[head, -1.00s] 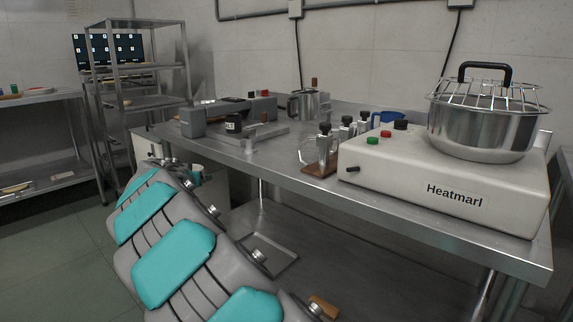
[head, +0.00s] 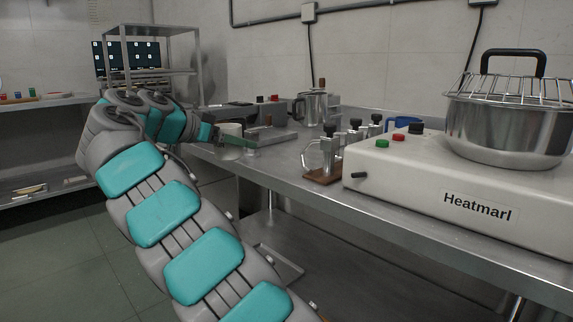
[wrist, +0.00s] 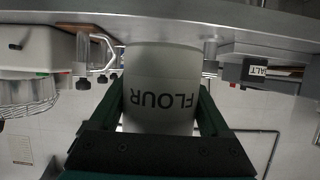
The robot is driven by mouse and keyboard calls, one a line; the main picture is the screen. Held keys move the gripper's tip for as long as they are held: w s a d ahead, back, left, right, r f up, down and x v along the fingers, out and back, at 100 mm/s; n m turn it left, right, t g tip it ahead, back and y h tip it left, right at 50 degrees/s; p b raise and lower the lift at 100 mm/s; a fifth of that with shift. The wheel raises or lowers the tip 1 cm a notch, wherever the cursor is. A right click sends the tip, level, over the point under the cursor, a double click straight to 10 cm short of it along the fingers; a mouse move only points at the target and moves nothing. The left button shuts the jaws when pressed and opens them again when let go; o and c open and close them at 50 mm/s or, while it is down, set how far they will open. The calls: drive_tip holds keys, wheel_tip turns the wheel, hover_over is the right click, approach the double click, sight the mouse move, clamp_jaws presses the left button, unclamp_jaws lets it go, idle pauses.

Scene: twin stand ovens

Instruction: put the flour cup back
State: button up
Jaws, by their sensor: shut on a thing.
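The flour cup (wrist: 162,90) is pale, with the word FLOUR upside down in the wrist view. My gripper (wrist: 162,112) is shut on it, with one dark green finger along each side. In the head view the cup (head: 231,130) is a small white shape at my gripper (head: 232,141), by the front edge of the steel table (head: 290,170). The cup appears upright. I cannot tell whether its base touches the tabletop.
A dark container with a label ending in ALT (wrist: 258,70) shows in the wrist view. A steel rack (head: 175,60) stands behind.

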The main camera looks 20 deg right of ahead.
hover_over(289, 163)
drive_tip(key=a, duration=0.1)
drive_tip(key=shift+s+f+p, duration=0.1)
drive_tip(key=shift+f+p, duration=0.35)
drive_tip(key=shift+f, duration=0.25)
drive_tip(key=shift+d, duration=0.55)
drive_tip(key=shift+a+f, duration=0.15)
drive_tip(key=shift+f, duration=1.65)
drive_tip(key=shift+f, duration=0.15)
drive_tip(key=o, duration=1.3)
drive_tip(key=shift+a+r, duration=0.1)
drive_tip(key=shift+r, duration=0.15)
drive_tip(key=v, duration=1.1)
drive_tip(key=shift+s+a+r+b, duration=0.1)
drive_tip(key=shift+a+r+b, duration=0.05)
drive_tip(key=shift+a+b, duration=0.2)
